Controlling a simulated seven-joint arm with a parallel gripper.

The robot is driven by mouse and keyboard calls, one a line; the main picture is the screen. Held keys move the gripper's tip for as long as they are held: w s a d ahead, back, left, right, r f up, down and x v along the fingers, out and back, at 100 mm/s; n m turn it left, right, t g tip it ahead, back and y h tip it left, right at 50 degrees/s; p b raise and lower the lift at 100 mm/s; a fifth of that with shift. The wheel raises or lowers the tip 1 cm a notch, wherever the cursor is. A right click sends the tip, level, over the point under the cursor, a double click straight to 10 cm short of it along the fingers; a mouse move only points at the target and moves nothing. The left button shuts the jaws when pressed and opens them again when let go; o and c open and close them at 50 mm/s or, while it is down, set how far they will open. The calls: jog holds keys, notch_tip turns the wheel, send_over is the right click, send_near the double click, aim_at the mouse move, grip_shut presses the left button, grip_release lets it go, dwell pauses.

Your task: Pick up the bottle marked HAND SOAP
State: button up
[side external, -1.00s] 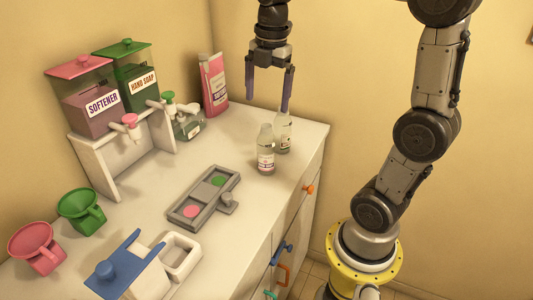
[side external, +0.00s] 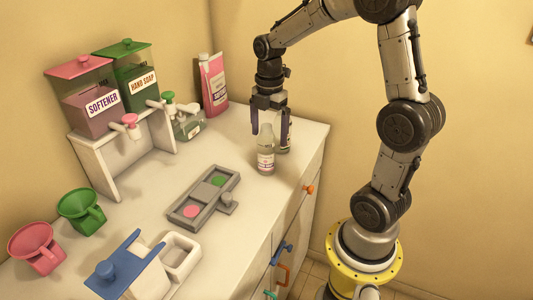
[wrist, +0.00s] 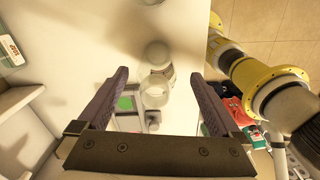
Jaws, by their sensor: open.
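Two small clear bottles stand close together on the counter. The front bottle (side external: 265,158) is upright with a white label whose text is too small to read. The rear bottle (side external: 284,147) is mostly hidden behind it and my gripper. My gripper (side external: 269,134) points down, open, with its fingers low around the rear bottle's area; I cannot tell whether they touch a bottle. In the wrist view, both bottles show near the space between my open fingers (wrist: 159,74). A green tank labelled HAND SOAP (side external: 142,84) stands at the back left.
A SOFTENER tank (side external: 101,103) and a pink carton (side external: 213,85) stand at the back. A grey tray (side external: 190,205), a green cup (side external: 80,210), a pink cup (side external: 36,247) and a blue-lidded box (side external: 125,268) occupy the front left. The counter's right edge is near the bottles.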

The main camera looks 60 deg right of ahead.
aim_at(267, 145)
jog(key=shift+w+a+f, duration=0.1)
jog(key=shift+w+f, duration=0.05)
jog(key=shift+f, duration=1)
jog(key=shift+w+a+f, duration=0.1)
jog(key=shift+f, duration=1)
jog(key=c, duration=1.4)
